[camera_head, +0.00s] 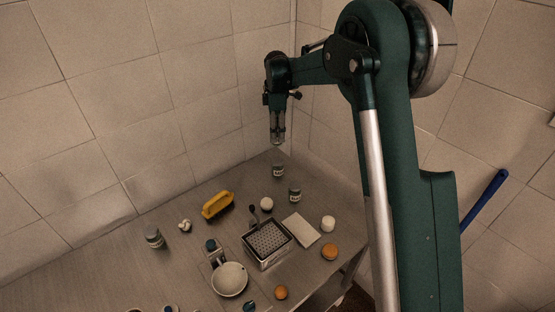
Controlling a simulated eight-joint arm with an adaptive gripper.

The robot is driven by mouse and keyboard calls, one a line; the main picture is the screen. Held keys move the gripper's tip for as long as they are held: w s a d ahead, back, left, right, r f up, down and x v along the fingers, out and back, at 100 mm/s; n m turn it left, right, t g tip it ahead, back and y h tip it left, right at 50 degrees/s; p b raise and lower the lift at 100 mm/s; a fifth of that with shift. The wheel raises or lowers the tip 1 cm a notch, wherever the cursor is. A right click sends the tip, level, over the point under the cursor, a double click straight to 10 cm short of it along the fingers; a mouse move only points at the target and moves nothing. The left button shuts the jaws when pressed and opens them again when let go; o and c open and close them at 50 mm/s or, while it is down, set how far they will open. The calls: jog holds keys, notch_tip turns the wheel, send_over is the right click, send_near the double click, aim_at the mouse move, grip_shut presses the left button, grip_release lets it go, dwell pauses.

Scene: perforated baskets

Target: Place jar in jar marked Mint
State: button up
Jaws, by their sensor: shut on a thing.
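My gripper (277,138) is raised high in front of the tiled wall, pointing down, with its fingers close together on a small thing that I cannot make out. A small jar with a pale label (278,170) stands upright on the table below my fingertips, apart from them. A second similar jar (294,195) stands a little nearer and to the right. A larger dark-lidded jar (154,238) stands at the left of the table. The labels are too small to read, so I cannot tell which says Mint.
On the metal table (110,270) are a perforated basket (268,241), a white pan (229,280), a yellow brush (217,205), a pale flat board (301,229), a white cylinder (328,223) and orange round things (330,252). The left front is mostly clear. Walls close the back.

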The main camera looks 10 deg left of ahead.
aim_at(278, 143)
jog(key=shift+w+d+r, duration=0.1)
jog(key=shift+d+r, duration=0.1)
jog(key=shift+d, duration=0.05)
jog(key=shift+f, duration=3.15)
jog(key=shift+f, duration=0.1)
jog(key=shift+f+p, duration=0.3)
jog(key=shift+f, duration=1.5)
jog(key=shift+f, duration=0.1)
jog(key=o, duration=0.9)
jog(key=shift+o, duration=0.4)
